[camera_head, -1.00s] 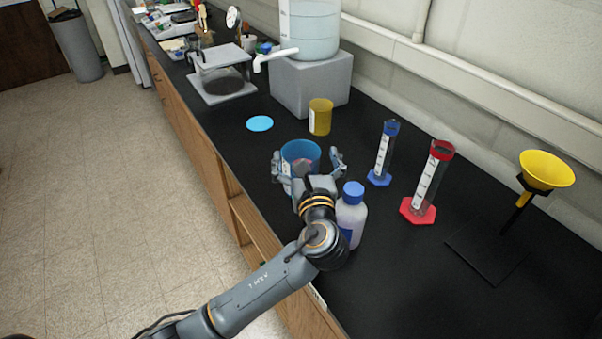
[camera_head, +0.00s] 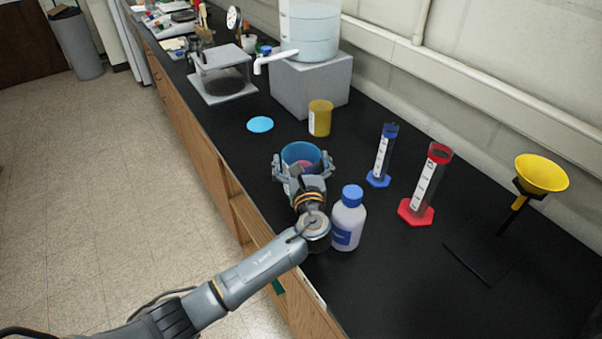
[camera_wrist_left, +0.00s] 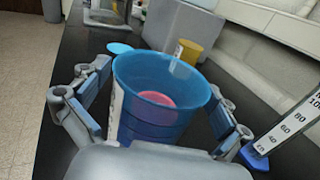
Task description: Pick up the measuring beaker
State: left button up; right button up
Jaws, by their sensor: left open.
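The measuring beaker is taken to be the blue translucent cup (camera_head: 301,152) with a white label, standing on the black counter; a pink patch shows inside it. It fills the middle of the left wrist view (camera_wrist_left: 155,105). My left gripper (camera_head: 303,170) is open, with one finger on each side of the beaker. In the left wrist view the fingers (camera_wrist_left: 160,98) stand left and right of its wall, with a gap visible on the left; contact on the right I cannot tell. The beaker's lower front is hidden by my wrist. My right gripper is not in view.
A white bottle with a blue cap (camera_head: 347,218) stands close right of my wrist. Blue (camera_head: 382,157) and red (camera_head: 427,185) graduated cylinders and a yellow funnel stand (camera_head: 542,175) are farther right. A yellow cup (camera_head: 320,118) and a blue disc (camera_head: 260,124) lie behind.

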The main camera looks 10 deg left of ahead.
pick_arm(q)
jog(key=c, duration=1.6)
jog(key=shift+r, duration=0.1)
jog(key=shift+c, duration=0.2)
jog(key=shift+r, duration=0.1)
